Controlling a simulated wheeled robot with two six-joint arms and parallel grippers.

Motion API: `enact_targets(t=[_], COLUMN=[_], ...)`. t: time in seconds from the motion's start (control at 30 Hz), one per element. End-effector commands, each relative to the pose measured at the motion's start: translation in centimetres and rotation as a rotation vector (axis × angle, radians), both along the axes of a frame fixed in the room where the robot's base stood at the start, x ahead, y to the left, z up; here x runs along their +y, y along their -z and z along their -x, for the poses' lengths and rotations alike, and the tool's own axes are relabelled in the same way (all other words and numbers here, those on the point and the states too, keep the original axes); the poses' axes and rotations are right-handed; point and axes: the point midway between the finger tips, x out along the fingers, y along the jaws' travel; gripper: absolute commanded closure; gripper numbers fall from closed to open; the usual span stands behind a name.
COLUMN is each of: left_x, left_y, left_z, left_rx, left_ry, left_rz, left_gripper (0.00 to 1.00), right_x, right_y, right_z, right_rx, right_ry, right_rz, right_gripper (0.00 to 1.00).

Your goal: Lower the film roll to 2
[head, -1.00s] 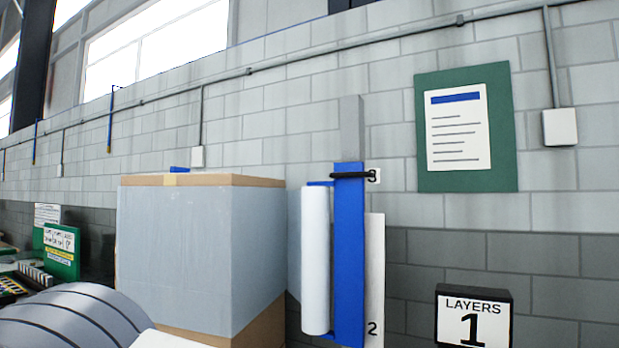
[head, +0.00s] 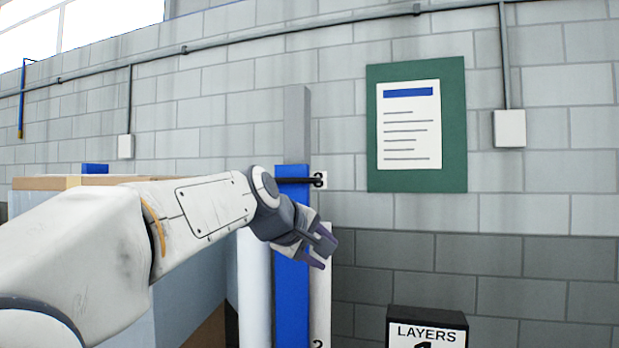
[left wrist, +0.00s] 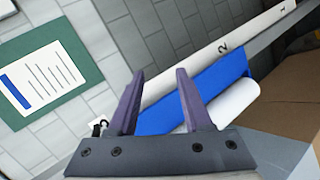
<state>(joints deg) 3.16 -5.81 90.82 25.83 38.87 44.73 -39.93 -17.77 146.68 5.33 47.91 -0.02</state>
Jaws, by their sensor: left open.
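The film roll (head: 254,290) is a white upright cylinder on a blue carriage (head: 292,310), which rides a grey mast (head: 297,125). A black bar (head: 300,181) at the carriage top points at the 3 (head: 320,180) on a white scale. The 2 (head: 318,344) is lower down. My left gripper (head: 328,252) is open and empty, in front of the carriage and scale, below the black bar. In the left wrist view, the roll (left wrist: 238,103) and carriage (left wrist: 215,88) show behind the open fingers (left wrist: 160,75). My right gripper is not in view.
A large wrapped box (head: 175,310) stands left of the roll, partly behind my left arm. A black-framed LAYERS sign (head: 428,325) stands at lower right. A green board (head: 456,130) hangs on the block wall. The space right of the mast looks clear.

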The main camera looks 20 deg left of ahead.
Motion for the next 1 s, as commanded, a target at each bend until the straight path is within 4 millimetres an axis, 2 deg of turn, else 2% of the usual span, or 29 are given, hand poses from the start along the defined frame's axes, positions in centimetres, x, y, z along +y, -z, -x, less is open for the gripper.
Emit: enact_targets(t=[0.03, 0.1, 0.2, 0.3, 0.47, 0.8, 1.0], left_x=[3.2, 6.3, 9.3, 10.8, 11.1, 10.8, 10.7], left_y=[-4.4, -8.5, -12.6, -14.6, -15.0, -13.6, -13.1], left_z=[-1.1, -1.8, -1.9, -2.0, -3.4, -9.4, -11.6], left_rx=[-0.064, -0.139, -0.215, -0.257, -0.266, -0.264, -0.266], left_ry=[-0.097, -0.192, -0.276, -0.316, -0.326, -0.325, -0.324], left_rz=[0.071, 0.158, 0.242, 0.287, 0.302, 0.300, 0.297], left_gripper=[0.50, 0.50, 0.50, 0.50, 0.50, 0.50, 0.50], right_x=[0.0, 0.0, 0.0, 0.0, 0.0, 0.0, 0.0], right_y=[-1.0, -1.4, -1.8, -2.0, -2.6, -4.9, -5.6], right_z=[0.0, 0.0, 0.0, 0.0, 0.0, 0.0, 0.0], right_rx=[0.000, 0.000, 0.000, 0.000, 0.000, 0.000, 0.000], right_ry=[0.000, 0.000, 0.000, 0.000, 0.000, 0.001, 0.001], right_rz=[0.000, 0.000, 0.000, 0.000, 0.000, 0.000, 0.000], right_gripper=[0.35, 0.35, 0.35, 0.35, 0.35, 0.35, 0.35])
